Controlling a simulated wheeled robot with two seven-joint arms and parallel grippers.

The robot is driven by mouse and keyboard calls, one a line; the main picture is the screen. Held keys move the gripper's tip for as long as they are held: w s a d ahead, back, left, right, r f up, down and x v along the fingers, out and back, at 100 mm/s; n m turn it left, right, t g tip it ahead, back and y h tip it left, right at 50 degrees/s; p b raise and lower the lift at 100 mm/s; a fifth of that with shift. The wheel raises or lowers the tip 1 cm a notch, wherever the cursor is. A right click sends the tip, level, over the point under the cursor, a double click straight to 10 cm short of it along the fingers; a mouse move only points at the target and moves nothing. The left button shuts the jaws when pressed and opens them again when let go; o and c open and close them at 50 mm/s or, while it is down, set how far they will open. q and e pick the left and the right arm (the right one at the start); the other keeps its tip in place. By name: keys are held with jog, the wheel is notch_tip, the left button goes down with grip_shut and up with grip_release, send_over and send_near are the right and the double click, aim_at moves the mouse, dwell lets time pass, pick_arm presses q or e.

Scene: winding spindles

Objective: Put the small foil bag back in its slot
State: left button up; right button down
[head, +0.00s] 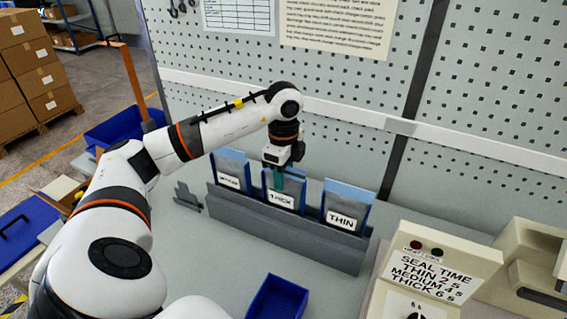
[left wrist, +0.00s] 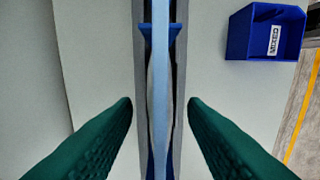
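My left gripper (head: 279,177) reaches down to the middle pocket of a grey rack (head: 290,233) on the bench. In the left wrist view its green fingers (left wrist: 160,102) are apart. Between them a thin pale bag (left wrist: 159,80) with a light blue edge stands on edge in the rack, with a gap on each side. The head view shows three upright blue-edged grey bags with white labels: a left one (head: 231,166), a middle one (head: 285,186) partly hidden by the gripper, and a right one (head: 347,205) behind a THIN label. I cannot tell which is the small foil bag. My right gripper is not in view.
A blue bin (head: 277,300) stands in front of the rack. A blue bin marked MIXED (left wrist: 265,32) shows in the left wrist view. A sealing machine (head: 440,262) with a seal-time label stands at the right. A perforated panel (head: 470,110) rises behind.

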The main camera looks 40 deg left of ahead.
pick_arm(q)
jog(key=shift+o, duration=0.6)
jog(key=shift+r, duration=0.1)
jog(key=shift+r, duration=0.2)
notch_tip(320, 180, up, 5)
jog(key=shift+f+b, duration=0.2)
jog(key=shift+b, duration=0.3)
notch_tip(320, 180, up, 7)
jog(key=shift+f+p, duration=0.1)
jog(key=shift+p, duration=0.85)
